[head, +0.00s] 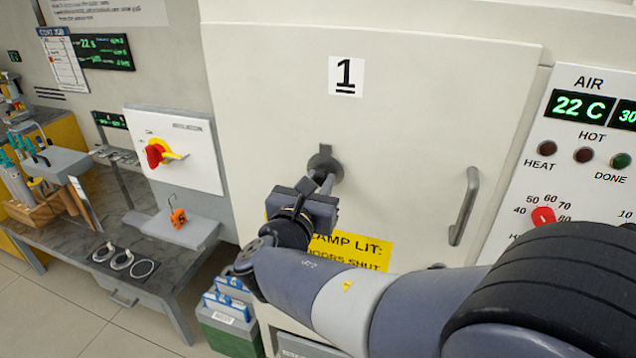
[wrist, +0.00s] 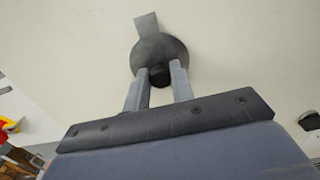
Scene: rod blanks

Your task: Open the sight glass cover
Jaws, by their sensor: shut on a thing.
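The sight glass cover (head: 325,160) is a dark grey round disc with a short tab at its top, on the cream door marked 1. It also shows in the wrist view (wrist: 161,50), with the tab pointing up and a small black knob (wrist: 160,76) at its lower part. My gripper (head: 327,182) reaches the cover from below. In the wrist view its two grey fingers (wrist: 160,80) stand on either side of the knob and are shut on it. The disc lies flat against the door. No glass shows around it.
The cream door (head: 420,110) has a grey vertical handle (head: 465,206) to the right of my gripper. A yellow lamp notice (head: 350,252) is below. A control panel (head: 585,150) stands right. A workbench (head: 150,255) and red-yellow switch (head: 160,152) are left.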

